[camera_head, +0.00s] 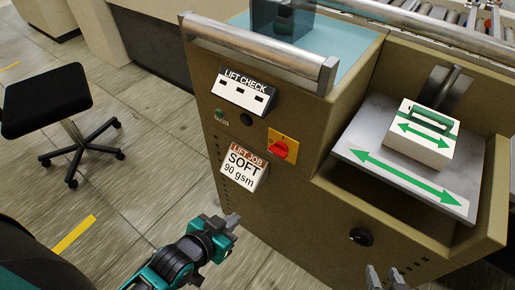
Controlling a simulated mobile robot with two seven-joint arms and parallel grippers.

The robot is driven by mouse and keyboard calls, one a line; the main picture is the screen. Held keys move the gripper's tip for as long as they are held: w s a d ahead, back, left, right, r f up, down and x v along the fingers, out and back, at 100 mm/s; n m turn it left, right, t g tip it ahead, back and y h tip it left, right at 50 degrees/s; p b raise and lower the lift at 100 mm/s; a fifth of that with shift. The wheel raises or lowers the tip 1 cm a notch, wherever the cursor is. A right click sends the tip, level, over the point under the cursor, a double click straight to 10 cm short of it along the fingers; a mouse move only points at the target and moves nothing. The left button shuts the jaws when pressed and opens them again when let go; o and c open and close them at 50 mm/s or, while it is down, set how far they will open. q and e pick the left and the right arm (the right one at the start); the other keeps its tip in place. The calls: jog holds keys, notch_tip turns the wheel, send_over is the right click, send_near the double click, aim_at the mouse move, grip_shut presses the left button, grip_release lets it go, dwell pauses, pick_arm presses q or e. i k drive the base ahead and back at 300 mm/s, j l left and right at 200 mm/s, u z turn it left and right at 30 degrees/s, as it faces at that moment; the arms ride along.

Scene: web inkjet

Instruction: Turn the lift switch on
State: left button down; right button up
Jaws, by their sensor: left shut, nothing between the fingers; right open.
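A red rotary switch (280,149) on a yellow plate is on the front of the tan machine cabinet (275,215). A black round knob (246,118) and a small green light (219,114) are to its upper left, below a sign (245,91) reading LIFT CHECK. Another dark round knob (360,237) is lower right on the cabinet. I cannot read which of these is labelled the lift switch. My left gripper (232,220) is shut and empty, below the job card in the picture. My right gripper (384,274) is open and empty at the bottom edge, below the lower knob.
A card (241,167) reads LIFT JOB SOFT 90 gsm. A metal bar (260,52) sticks out at the cabinet's top edge. A grey plate (358,148) with green arrows carries a white block (423,136). A black stool (47,100) stands left on open floor.

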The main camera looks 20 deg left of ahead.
aim_at(279, 149)
jog(key=j, duration=2.25)
